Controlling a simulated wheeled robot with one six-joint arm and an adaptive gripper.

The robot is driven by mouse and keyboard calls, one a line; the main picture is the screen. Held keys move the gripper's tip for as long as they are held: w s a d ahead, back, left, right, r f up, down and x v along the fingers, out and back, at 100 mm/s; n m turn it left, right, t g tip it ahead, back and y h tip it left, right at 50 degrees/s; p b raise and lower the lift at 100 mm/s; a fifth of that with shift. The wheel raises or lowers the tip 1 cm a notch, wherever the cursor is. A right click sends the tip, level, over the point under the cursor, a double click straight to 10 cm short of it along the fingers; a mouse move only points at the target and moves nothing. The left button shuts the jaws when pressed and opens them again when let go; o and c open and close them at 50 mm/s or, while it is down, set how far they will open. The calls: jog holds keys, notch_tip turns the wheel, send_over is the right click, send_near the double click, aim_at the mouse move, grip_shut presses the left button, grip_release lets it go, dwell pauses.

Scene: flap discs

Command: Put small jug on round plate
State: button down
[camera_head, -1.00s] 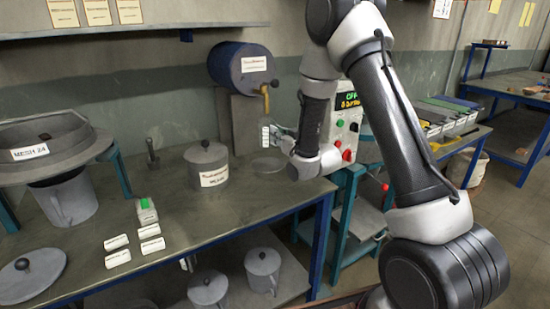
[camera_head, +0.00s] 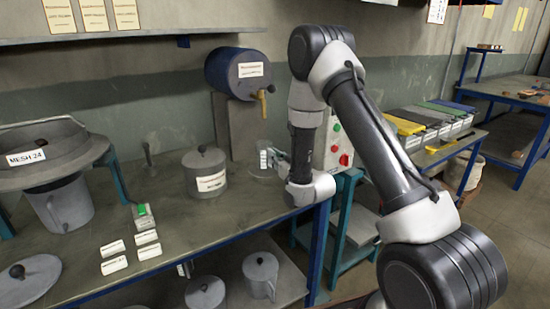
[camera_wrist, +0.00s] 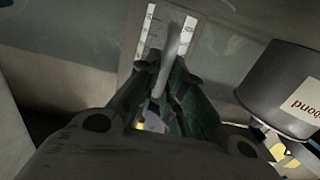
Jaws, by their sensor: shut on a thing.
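The small jug is clear and hard to make out; its white scale strip (camera_head: 263,158) shows in the head view, beside the tall pot. My gripper (camera_head: 274,156) is shut on its handle from the right. In the wrist view the pale handle (camera_wrist: 176,48) is between the fingers of my gripper (camera_wrist: 165,88), with two white scale strips behind it. The round plate (camera_head: 264,174) is a thin pale disc on the bench, directly under the jug. The jug is upright and low over the plate; I cannot tell whether they touch.
A grey lidded pot (camera_head: 206,174) stands left of the jug. A blue drum (camera_head: 238,72) with a brass tap (camera_head: 263,100) hangs behind and above. A control box (camera_head: 335,145) with buttons is to the right.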

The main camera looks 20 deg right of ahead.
jog(key=shift+s+f, duration=0.15)
jog(key=shift+f, duration=0.15)
jog(key=c, duration=1.5)
grip_release()
jog(key=shift+f, duration=0.15)
jog(key=shift+c, duration=0.2)
